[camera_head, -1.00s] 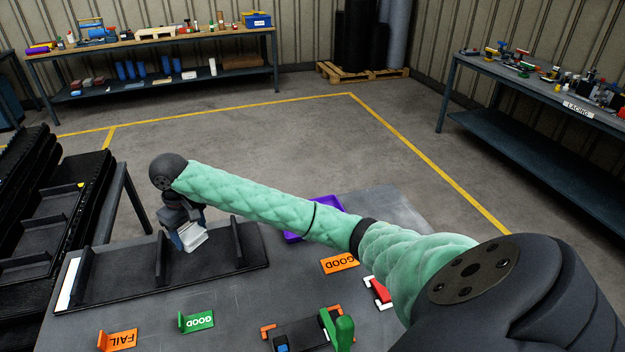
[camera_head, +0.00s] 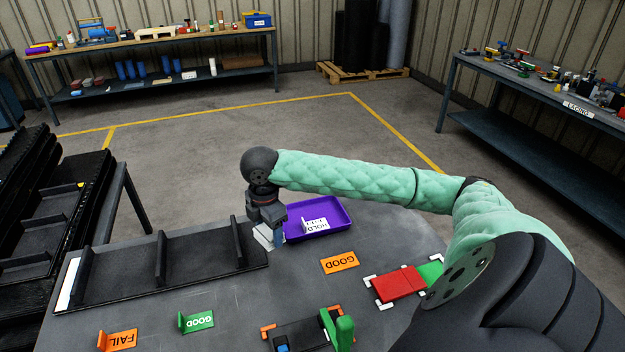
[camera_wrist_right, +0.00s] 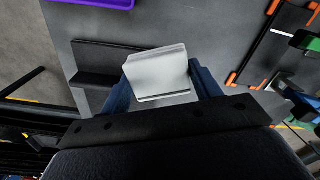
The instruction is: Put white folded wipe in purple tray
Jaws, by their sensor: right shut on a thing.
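The white folded wipe (camera_head: 265,238) is held in my right gripper (camera_head: 272,238), beside the left end of the purple tray. The right wrist view shows the wipe (camera_wrist_right: 157,74) between the two blue fingers of the gripper (camera_wrist_right: 160,88). The purple tray (camera_head: 338,211) lies at the table's far edge and has a white HOLD label in it. A corner of the tray (camera_wrist_right: 95,2) shows at the top of the right wrist view. My left gripper does not show.
A black rack with dividers (camera_head: 205,273) lies left of the tray. Orange GOOD (camera_head: 340,263), green GOOD (camera_head: 198,321) and orange FAIL (camera_head: 122,340) signs stand on the grey table (camera_head: 240,315). Bare table lies around the signs.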

